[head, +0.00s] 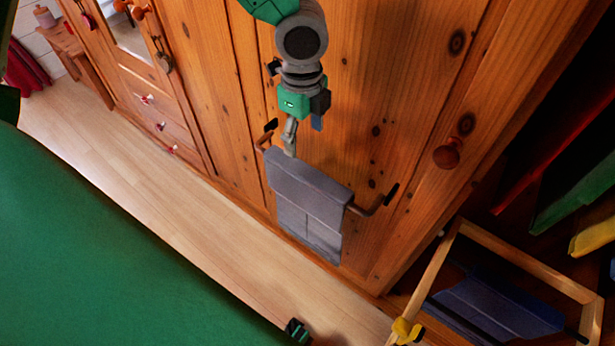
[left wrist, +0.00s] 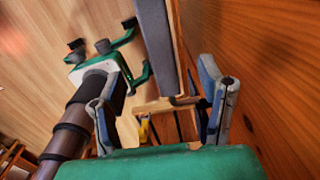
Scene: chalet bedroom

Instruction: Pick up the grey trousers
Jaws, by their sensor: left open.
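The grey trousers (head: 308,202) hang folded over a dark rail on the front of the wooden wardrobe. In the left wrist view, a narrow grey strip of the trousers (left wrist: 158,45) shows beyond and between the fingers. My left gripper (head: 290,150) points down at the left end of the trousers' top fold, close to the wardrobe front. Its fingers (left wrist: 160,95) stand wide apart with nothing held between them. I cannot tell whether a finger touches the cloth.
The wardrobe door (head: 400,130) rises close behind the trousers, with a round knob (head: 448,155). A wooden pull-out frame (head: 440,262) at lower right holds dark blue-grey clothing (head: 500,305). Coloured clothes hang at far right. Light plank floor (head: 130,165) lies clear at left.

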